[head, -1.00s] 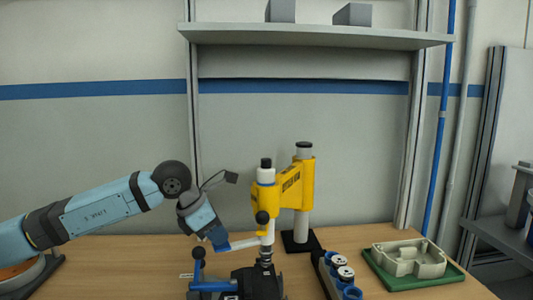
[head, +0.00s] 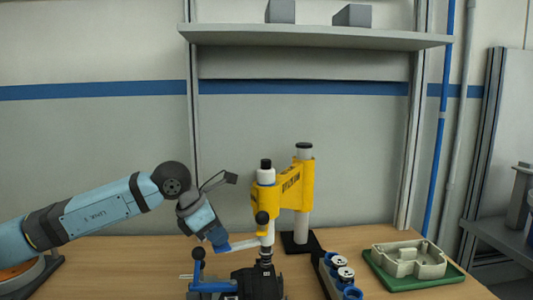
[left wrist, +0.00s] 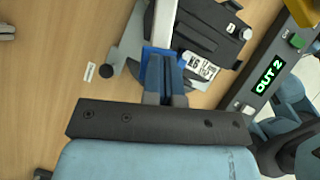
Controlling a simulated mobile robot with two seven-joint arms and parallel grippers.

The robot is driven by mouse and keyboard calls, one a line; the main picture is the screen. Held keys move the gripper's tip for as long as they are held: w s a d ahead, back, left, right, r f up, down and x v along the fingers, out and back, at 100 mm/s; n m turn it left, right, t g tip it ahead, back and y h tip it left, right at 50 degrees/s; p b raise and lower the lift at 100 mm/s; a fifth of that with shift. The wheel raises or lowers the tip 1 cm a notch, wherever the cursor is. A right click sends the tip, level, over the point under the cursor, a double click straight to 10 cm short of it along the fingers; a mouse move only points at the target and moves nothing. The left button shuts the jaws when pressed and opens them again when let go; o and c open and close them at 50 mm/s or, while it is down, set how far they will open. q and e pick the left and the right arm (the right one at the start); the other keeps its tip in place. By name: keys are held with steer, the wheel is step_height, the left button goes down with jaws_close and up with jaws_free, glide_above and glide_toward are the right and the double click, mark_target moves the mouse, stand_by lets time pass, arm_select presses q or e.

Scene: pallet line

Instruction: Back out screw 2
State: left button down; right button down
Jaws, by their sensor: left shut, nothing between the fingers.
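A yellow driver stand (head: 291,188) with a white and black driver spindle (head: 266,176) stands over a dark fixture (head: 262,284); the fixture also shows in the left wrist view (left wrist: 212,28). A pale bar (head: 246,242) reaches left from the spindle's lower part. My left gripper (head: 221,244) is shut and empty at the bar's left end. In the left wrist view its fingers (left wrist: 165,82) lie against or just over the bar's blue end; contact is unclear. I cannot make out screw 2. My right gripper is not in view.
A blue clamp with a black ball knob (head: 199,254) stands left of the fixture. A dark rack of blue cups (head: 340,272) lies right. A beige housing (head: 409,258) sits in a green tray (head: 440,279). The table between the arm and the wall is clear.

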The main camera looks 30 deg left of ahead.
arm_select(q)
steer(key=shift+f, duration=0.25)
steer(key=shift+r, duration=0.15)
steer(key=shift+r+p, duration=0.65)
steer(key=shift+p, duration=0.05)
steer(key=shift+r+p, duration=1.35)
steer(key=shift+r, duration=0.6)
step_height(320, 180, up, 4)
steer(key=p, duration=0.2)
steer(key=shift+p, duration=0.35)
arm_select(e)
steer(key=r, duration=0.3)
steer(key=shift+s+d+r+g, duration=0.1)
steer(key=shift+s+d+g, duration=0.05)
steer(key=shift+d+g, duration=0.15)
